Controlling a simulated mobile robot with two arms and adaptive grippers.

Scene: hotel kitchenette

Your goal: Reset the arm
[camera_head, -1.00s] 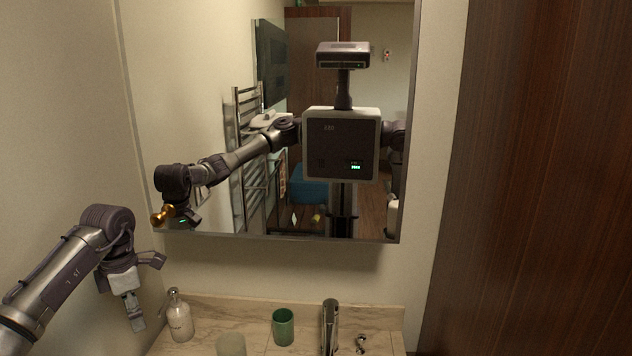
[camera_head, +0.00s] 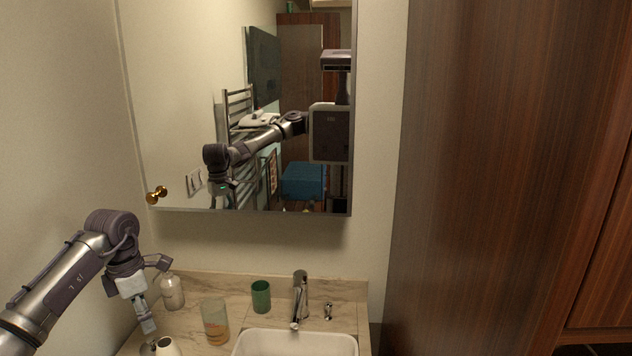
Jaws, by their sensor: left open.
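My left arm comes in from the left, bent at the wrist. Its gripper (camera_head: 152,294) hangs open and empty over the left end of the washbasin counter. It is in front of the soap bottle (camera_head: 173,293), and I cannot tell the exact gap between them. My right gripper is not in view. The mirror (camera_head: 240,80) on the wall reflects my head, body and left arm.
The marble counter (camera_head: 230,290) holds a green cup (camera_head: 261,297), a glass tumbler (camera_head: 215,322), a white object (camera_head: 168,347), a tap (camera_head: 300,298) and a white basin (camera_head: 297,343). Dark wood panelling (camera_head: 490,180) stands on the right.

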